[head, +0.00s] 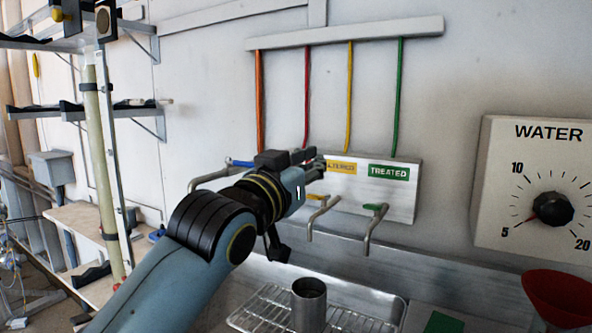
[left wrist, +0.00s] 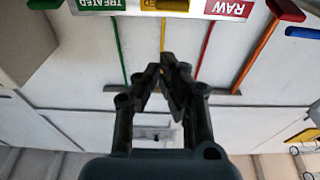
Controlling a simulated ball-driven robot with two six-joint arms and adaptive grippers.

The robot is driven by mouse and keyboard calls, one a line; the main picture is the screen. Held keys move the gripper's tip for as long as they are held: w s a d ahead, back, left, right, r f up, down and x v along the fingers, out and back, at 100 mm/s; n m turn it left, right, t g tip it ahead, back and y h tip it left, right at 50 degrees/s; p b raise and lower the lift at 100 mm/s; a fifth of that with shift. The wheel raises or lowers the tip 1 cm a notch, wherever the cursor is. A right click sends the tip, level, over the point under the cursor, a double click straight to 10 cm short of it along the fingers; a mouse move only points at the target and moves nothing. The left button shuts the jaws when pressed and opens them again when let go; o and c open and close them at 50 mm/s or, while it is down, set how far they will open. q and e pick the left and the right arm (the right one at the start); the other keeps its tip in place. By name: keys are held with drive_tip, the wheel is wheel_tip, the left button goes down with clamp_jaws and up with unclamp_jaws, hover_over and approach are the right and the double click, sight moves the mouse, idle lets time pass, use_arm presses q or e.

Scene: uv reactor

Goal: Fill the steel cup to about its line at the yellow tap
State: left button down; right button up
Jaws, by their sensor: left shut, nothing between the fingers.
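The steel cup (head: 309,305) stands upright on a wire rack in the basin, below the yellow tap's spout in the picture. Its inside and fill line cannot be made out. The yellow tap (head: 322,214) has a bent spout and a yellow lever, partly beside my arm. No water stream shows. My left gripper (head: 314,162) is up by the label panel, above the yellow tap and left of the yellow label. In the left wrist view my left gripper (left wrist: 168,66) has its fingertips together, with nothing held. My right gripper is not in view.
The green tap (head: 373,220) is just right of the yellow one under the label panel (head: 402,205). A WATER dial (head: 540,160) is on the wall at right, above a red funnel (head: 560,297). The wire rack (head: 262,308) lies around the cup. Shelves stand at left.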

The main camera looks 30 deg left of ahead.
sight(315, 197)
use_arm(q)
drive_tip(key=shift+w+r, duration=0.25)
drive_tip(key=shift+w, duration=0.8)
drive_tip(key=f, duration=0.2)
drive_tip(key=s+f, duration=0.1)
drive_tip(key=f, duration=0.1)
drive_tip(key=shift+f, duration=0.1)
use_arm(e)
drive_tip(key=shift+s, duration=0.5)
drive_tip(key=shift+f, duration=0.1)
